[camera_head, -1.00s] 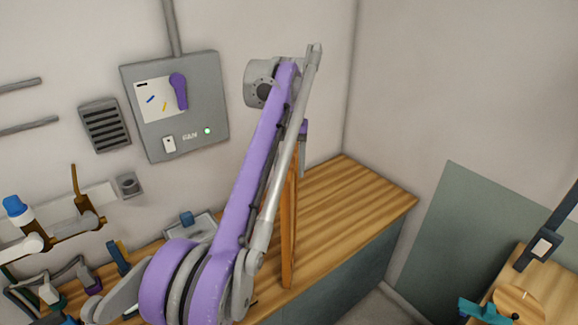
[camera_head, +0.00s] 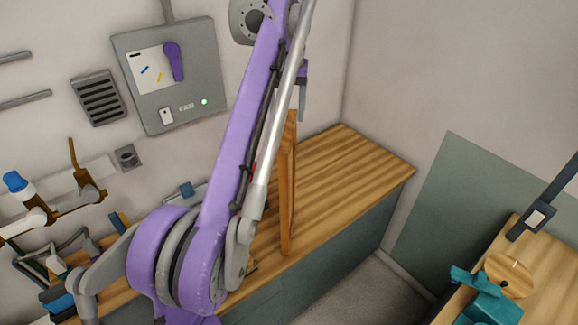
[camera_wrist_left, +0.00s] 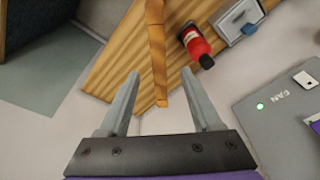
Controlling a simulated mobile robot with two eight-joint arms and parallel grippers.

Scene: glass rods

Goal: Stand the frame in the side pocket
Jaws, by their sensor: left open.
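The wooden frame (camera_head: 287,190) stands upright on the wooden counter, seen nearly edge-on as a narrow brown strip. My arm covers part of its left side. My left gripper (camera_head: 303,90) is just above the frame's top end, with its fingers pointing down and its palm mostly hidden behind my arm. In the left wrist view the gripper (camera_wrist_left: 160,74) is open, and the frame (camera_wrist_left: 156,45) shows as a strip between its two fingers, with a gap on each side. I cannot pick out the side pocket in either view. My right gripper is not in view.
The counter (camera_head: 345,175) is bare to the right of the frame. A red bottle (camera_wrist_left: 194,42) and a grey tray (camera_wrist_left: 232,22) lie near it. A grey switch box (camera_head: 172,75) hangs on the wall. Teal objects (camera_head: 490,300) sit on another bench at right.

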